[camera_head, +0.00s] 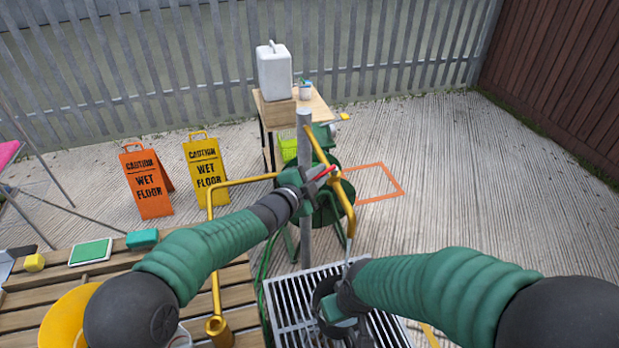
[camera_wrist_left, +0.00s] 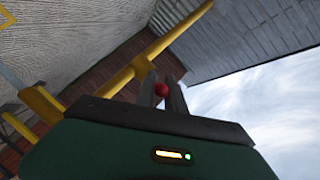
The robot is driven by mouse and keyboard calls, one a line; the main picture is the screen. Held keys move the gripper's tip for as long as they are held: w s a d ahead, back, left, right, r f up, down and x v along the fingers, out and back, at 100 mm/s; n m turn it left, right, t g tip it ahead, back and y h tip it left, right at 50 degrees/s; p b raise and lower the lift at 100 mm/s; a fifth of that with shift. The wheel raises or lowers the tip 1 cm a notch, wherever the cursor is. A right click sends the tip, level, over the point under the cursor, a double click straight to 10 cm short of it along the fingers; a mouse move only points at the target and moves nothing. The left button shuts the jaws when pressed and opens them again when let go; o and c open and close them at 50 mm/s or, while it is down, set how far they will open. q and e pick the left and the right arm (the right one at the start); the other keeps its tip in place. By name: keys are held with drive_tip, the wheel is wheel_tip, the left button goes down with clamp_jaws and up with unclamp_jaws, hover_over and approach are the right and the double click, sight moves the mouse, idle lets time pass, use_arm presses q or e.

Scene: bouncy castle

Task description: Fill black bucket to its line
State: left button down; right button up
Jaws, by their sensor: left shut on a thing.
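A dark bucket (camera_head: 322,290) stands on a metal grate at the bottom middle of the head view. My right arm covers much of it, so its inside, any line and any water cannot be made out. A yellow pipe (camera_head: 346,205) curves down from a grey post, its lower end above the bucket. My left gripper (camera_head: 318,180) is at the post, shut on a red handle (camera_head: 325,172). In the left wrist view its fingers (camera_wrist_left: 163,95) close around a red knob (camera_wrist_left: 161,90). My right gripper (camera_head: 338,308) is down at the bucket; its fingers are not clear.
A green hose reel (camera_head: 327,205) stands behind the post. The grate (camera_head: 290,300) lies beside a slatted wooden bench (camera_head: 60,300). Orange (camera_head: 147,185) and yellow (camera_head: 205,165) wet floor signs stand left. A table with a white jerrycan (camera_head: 274,72) is behind.

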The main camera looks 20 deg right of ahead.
use_arm(q)
drive_tip(key=c, duration=1.6)
unclamp_jaws()
drive_tip(key=shift+f, duration=0.25)
drive_tip(key=shift+o, duration=0.6)
drive_tip(key=shift+r, duration=0.1)
drive_tip(key=b+v, duration=0.1)
drive_tip(key=v, duration=1.5)
drive_tip(key=shift+s+a+b, duration=0.25)
drive_tip(key=shift+a+b, duration=0.05)
